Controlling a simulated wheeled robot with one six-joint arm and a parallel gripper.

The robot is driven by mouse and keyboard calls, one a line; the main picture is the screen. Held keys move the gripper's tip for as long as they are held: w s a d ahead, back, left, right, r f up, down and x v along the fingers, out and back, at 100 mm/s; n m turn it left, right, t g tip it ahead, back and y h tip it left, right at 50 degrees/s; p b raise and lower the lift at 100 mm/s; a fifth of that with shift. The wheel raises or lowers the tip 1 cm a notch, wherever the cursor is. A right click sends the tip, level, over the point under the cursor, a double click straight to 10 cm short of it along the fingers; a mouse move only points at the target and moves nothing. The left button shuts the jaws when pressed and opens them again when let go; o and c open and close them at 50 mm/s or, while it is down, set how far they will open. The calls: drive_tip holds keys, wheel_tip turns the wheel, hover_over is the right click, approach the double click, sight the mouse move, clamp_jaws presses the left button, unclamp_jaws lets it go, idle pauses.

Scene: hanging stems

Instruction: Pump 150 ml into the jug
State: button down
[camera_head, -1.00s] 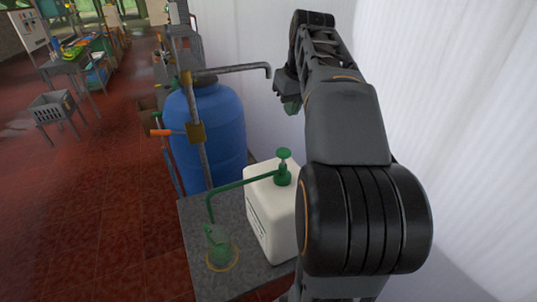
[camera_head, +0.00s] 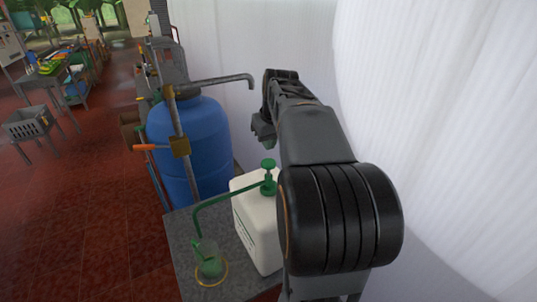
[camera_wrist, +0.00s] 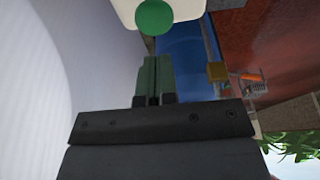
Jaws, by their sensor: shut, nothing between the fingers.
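The white canister (camera_head: 256,225) stands on a grey table with a green pump head (camera_head: 268,164) on top. A green spout pipe (camera_head: 222,199) runs left from the pump and bends down to the jug. The jug (camera_head: 209,264) is clear and greenish and stands inside a yellow ring on the table; its liquid level cannot be read. My gripper (camera_head: 263,141) is shut and empty, its fingers pointing down, just above the pump head in the picture. In the wrist view, my green fingertips (camera_wrist: 152,62) are close to the round pump head (camera_wrist: 155,17), with a visible gap.
A blue barrel (camera_head: 195,150) stands behind the table, with a grey bent pipe (camera_head: 225,80) and an orange-handled valve (camera_head: 150,147) by it. A white curtain (camera_head: 450,120) closes off the right. Red tiled floor on the left is open, with a grey crate (camera_head: 28,122) farther back.

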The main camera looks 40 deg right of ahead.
sight(268, 163)
drive_tip(key=shift+w+f+p, duration=0.1)
drive_tip(key=shift+f+p, duration=0.2)
drive_tip(key=shift+f, duration=2.1)
drive_tip(key=shift+f, duration=0.1)
wheel_tip(268, 163, down, 4)
drive_tip(key=b, duration=0.3)
drive_tip(key=shift+r, duration=0.3)
drive_tip(key=shift+r+p, duration=0.4)
drive_tip(key=shift+p, duration=0.05)
wheel_tip(268, 163, up, 5)
drive_tip(key=p, duration=0.3)
drive_tip(key=shift+f, duration=0.2)
drive_tip(key=b+v, duration=0.1)
drive_tip(key=v, duration=0.8)
